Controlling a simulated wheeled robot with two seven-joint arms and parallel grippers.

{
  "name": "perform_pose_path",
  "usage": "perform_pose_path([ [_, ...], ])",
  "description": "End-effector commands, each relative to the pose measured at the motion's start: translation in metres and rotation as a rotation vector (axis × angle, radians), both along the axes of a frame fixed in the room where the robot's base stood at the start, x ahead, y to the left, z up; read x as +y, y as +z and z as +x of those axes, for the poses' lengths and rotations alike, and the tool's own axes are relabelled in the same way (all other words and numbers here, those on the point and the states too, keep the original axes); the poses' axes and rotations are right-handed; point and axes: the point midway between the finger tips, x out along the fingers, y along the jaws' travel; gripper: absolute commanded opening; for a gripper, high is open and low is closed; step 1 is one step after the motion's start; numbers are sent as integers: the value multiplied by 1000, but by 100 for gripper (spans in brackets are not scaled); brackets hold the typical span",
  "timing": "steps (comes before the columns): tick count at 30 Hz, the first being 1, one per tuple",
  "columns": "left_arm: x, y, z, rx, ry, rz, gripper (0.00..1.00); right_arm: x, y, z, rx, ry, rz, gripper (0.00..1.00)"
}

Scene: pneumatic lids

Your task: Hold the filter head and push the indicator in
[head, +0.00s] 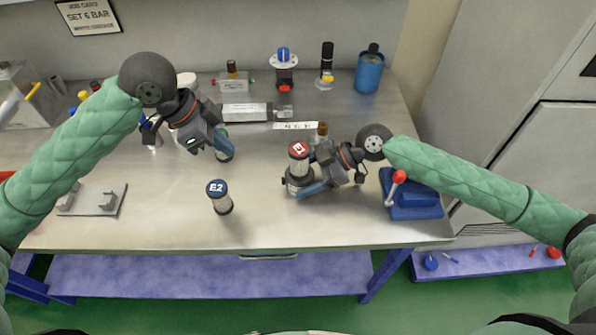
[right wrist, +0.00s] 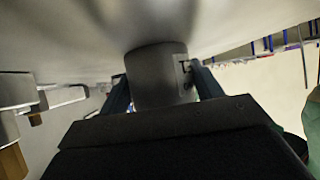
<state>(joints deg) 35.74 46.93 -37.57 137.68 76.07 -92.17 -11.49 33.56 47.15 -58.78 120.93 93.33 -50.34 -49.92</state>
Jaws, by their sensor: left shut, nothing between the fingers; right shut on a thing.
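A filter head with a red cap marked E1 (head: 299,150) stands upright on the bench, right of centre. My right gripper (head: 303,188) is shut on its lower body. The right wrist view shows the grey cylindrical body (right wrist: 160,75) between the fingers. A second unit with a blue cap marked E2 (head: 217,188) stands upright and free, to the left. My left gripper (head: 226,152) is shut and empty above the bench, behind E2 and left of E1. Its fingers partly hide another small upright unit. I cannot make out a separate indicator on E1.
A blue vise-like block with a red-knobbed handle (head: 413,200) stands right of my right gripper. A grey plate with brackets (head: 93,201) lies at the left. Fittings and a blue canister (head: 369,74) line the back. The front-centre bench (head: 280,228) is clear.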

Motion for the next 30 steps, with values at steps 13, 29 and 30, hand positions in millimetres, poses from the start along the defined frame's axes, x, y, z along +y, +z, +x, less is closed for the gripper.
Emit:
perform_pose_path([
  [13, 1, 2, 0, 1, 0, 0, 0, 0, 0, 0, 0, 0, 0, 90],
  [29, 1, 2, 0, 0, 0, 0, 0, -21, 12, 3, -1, -2, -1, 90],
  [30, 1, 2, 0, 0, 0, 0, 0, -26, 16, 4, -1, -2, -1, 90],
])
